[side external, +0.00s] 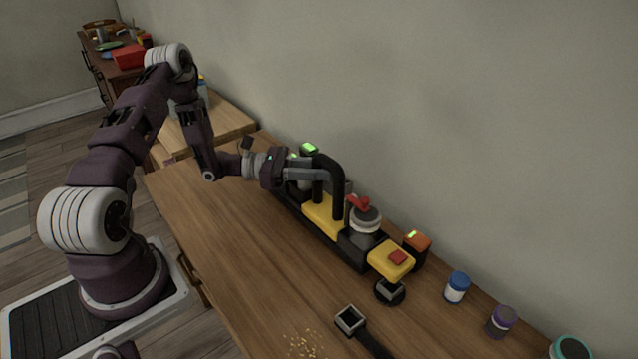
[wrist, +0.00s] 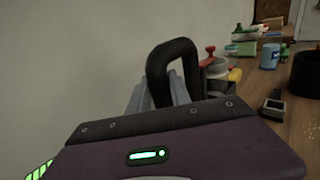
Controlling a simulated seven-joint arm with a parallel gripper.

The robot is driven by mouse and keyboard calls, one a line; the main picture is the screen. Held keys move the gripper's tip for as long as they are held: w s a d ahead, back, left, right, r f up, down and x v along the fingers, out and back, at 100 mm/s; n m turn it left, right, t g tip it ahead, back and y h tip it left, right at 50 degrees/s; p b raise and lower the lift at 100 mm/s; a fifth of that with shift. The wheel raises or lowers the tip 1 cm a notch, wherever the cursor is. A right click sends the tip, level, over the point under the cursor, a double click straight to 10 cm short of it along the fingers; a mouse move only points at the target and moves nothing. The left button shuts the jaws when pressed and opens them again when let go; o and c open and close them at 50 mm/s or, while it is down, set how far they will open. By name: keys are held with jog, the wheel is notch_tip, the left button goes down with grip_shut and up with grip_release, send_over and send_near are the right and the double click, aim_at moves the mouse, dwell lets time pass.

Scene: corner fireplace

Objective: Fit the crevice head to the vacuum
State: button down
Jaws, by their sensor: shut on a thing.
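The vacuum (side external: 323,214) is a long black and yellow body lying on the wooden table, with a red lever and a red button on top. Its black looped handle (side external: 337,190) also shows in the wrist view (wrist: 174,58). My gripper (side external: 322,175) is shut on the handle, with its grey fingers reaching in from the left. The crevice head (side external: 371,340), dark with a pale-rimmed square socket, lies apart from the nozzle on the table. It also shows in the wrist view (wrist: 272,106).
Pale crumbs (side external: 304,344) lie near the front. An orange block with a green light (side external: 419,242) stands behind the nozzle. A blue jar (side external: 456,287), a purple jar (side external: 502,321) and a teal-rimmed container (side external: 570,349) stand along the wall. The table's left front is clear.

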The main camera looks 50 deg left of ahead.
notch_tip(320, 180, up, 6)
jog(key=shift+s+f, duration=0.1)
jog(key=s, duration=1.2)
jog(key=shift+f, duration=0.3)
notch_tip(320, 180, down, 9)
dwell(1.1)
jog(key=shift+f, duration=0.3)
dwell(0.8)
jog(key=c, duration=1.1)
grip_release()
